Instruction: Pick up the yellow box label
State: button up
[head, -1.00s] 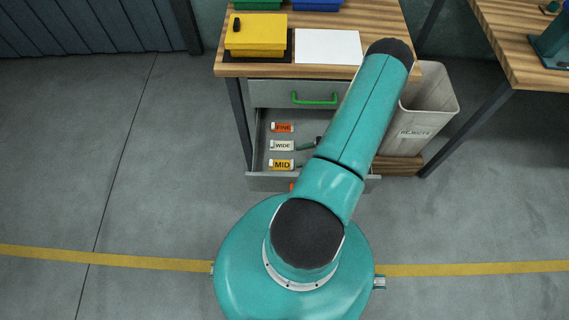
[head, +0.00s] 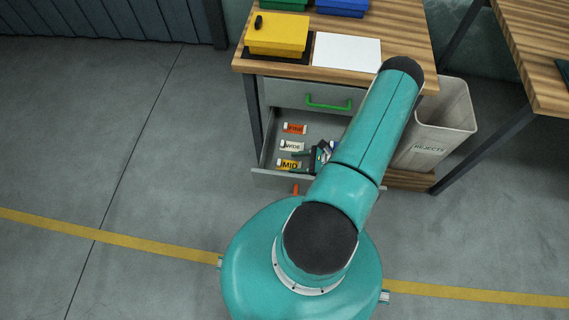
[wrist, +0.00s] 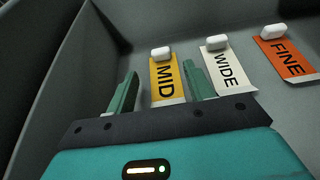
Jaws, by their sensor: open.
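The yellow label (wrist: 166,83), marked MID, lies in the open drawer; in the head view it (head: 289,164) is the nearest of three labels. A white tab sits at one end of it. In the wrist view my gripper (wrist: 160,84) is open, with one green finger on each side of the yellow label. The right finger is close to the gap between the yellow and white labels. The fingers are not closed on anything. In the head view my gripper (head: 308,155) is inside the drawer, partly hidden by my arm.
A white WIDE label (wrist: 229,68) and an orange FINE label (wrist: 288,58) lie to the right of the yellow one. Drawer walls (head: 270,133) surround them. A yellow box (head: 277,35) stands on the bench above; a rejects bin (head: 436,125) stands right.

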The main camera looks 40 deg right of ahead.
aim_at(281, 162)
jog(key=x, duration=0.5)
jog(key=shift+w+r, duration=0.25)
jog(key=shift+r, duration=0.05)
jog(key=c, duration=1)
